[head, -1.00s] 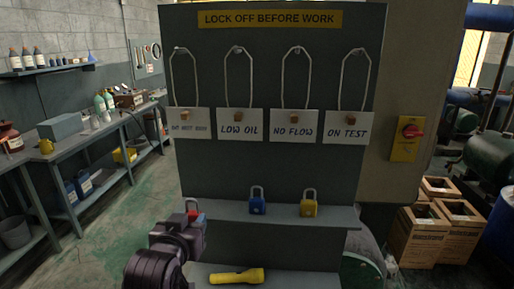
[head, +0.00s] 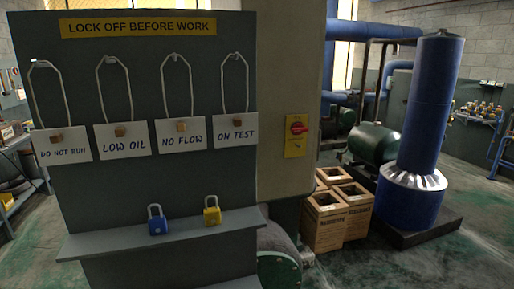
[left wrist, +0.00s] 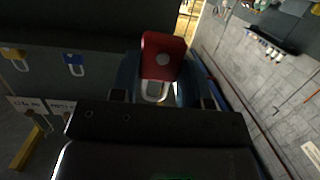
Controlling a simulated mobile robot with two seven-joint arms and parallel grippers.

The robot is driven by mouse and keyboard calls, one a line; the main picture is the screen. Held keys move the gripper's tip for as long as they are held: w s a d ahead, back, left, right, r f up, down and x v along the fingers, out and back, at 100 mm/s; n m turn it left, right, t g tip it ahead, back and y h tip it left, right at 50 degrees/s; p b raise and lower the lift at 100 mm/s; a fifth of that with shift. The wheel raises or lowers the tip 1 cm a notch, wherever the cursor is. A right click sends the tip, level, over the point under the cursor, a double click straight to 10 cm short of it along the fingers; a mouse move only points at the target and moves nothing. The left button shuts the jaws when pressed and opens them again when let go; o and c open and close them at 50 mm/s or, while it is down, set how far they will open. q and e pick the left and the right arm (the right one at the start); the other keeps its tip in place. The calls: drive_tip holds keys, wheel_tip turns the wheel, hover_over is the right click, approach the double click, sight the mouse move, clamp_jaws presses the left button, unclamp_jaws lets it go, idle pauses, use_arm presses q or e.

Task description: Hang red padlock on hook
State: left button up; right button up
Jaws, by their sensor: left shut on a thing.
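The red padlock (left wrist: 163,57) is in my left gripper (left wrist: 160,92) in the left wrist view, with its pale shackle toward the gripper's body. The left gripper is shut on it. The padlock and both my grippers are out of the head view. Hooks along the top of the grey lockout board (head: 160,85) each carry a hanging tag: DO NOT RUN (head: 63,147), LOW OIL (head: 122,142), NO FLOW (head: 182,138) and ON TEST (head: 236,134). No empty hook can be made out.
A blue padlock (head: 157,225) and a yellow padlock (head: 212,216) stand on the board's shelf (head: 110,243). A red rotary switch (head: 297,127) is on a yellow plate right of the board. Wooden crates (head: 325,222) and a blue tank (head: 425,130) stand further right.

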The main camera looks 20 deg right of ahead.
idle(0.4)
use_arm(q)
drive_tip(key=f, duration=0.3)
drive_tip(key=shift+s, duration=0.4)
drive_tip(key=shift+d, duration=0.15)
